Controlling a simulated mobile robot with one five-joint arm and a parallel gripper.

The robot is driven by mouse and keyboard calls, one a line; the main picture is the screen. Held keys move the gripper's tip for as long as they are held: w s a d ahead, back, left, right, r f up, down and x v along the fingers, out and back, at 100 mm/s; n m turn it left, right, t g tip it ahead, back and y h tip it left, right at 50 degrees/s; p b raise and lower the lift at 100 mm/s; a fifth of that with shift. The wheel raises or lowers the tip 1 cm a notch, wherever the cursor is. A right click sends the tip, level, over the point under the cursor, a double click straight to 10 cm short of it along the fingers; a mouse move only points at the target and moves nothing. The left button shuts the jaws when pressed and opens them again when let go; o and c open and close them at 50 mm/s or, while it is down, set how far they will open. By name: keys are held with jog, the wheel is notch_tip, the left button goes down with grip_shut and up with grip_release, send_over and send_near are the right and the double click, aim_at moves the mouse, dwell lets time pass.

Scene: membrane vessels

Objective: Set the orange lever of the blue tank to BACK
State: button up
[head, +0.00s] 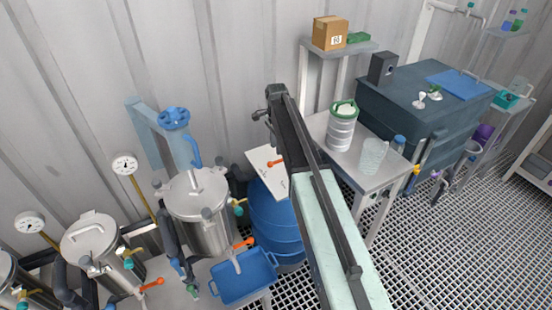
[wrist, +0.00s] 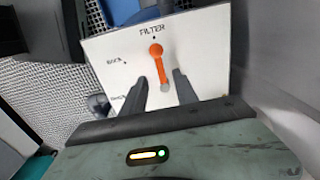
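The blue tank (head: 272,222) is a round drum beside my arm, partly hidden by it. A white panel (head: 262,158) sits on its top, with an orange lever (head: 275,162). In the wrist view the lever (wrist: 160,62) has its round orange end up at the FILTER mark on the panel (wrist: 205,50) and its grey pivot below. Two small labels on the left side are hard to read; the lower is partly covered by a finger. My gripper (wrist: 159,78) is open, its dark fingers on either side of the lever's lower part. I cannot make out its fingers in the head view.
Steel vessels (head: 203,215) stand left of the tank, and a blue tray (head: 243,280) is in front. A metal table (head: 375,178) with a ridged container (head: 341,128) and a clear beaker (head: 372,155) is on the right. Grating floor (head: 440,250) lies open at right.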

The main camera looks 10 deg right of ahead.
aim_at(277, 162)
notch_tip(277, 162, down, 7)
jog(key=b, duration=0.6)
jog(key=shift+s+r, duration=0.1)
grip_shut()
jog(key=shift+d, duration=0.1)
dwell(0.7)
